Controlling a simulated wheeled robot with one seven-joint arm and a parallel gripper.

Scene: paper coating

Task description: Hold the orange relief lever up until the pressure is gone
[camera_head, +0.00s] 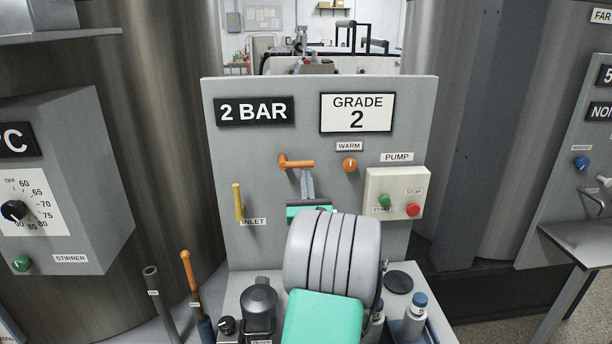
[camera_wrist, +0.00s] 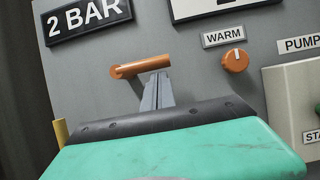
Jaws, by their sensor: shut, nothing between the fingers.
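The orange relief lever (camera_head: 296,163) sticks out from the grey panel below the "2 BAR" display (camera_head: 254,110). Its bar lies roughly level, pointing right in the head view. My gripper (camera_head: 307,172) is shut with nothing between its fingers. Its fingertips are just under the lever's bar, and I cannot tell whether they touch it. In the wrist view the fingertips (camera_wrist: 157,80) overlap the lower edge of the orange lever (camera_wrist: 141,67), near its right end. My arm and wrist hide the lower middle of the panel.
Right of the lever is an orange WARM knob (camera_head: 349,164), then a pump box (camera_head: 396,193) with green and red buttons. A yellow INLET lever (camera_head: 238,201) stands at lower left. Bottles (camera_head: 415,316) and tools crowd the bench below. A "GRADE 2" sign (camera_head: 357,113) hangs above.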

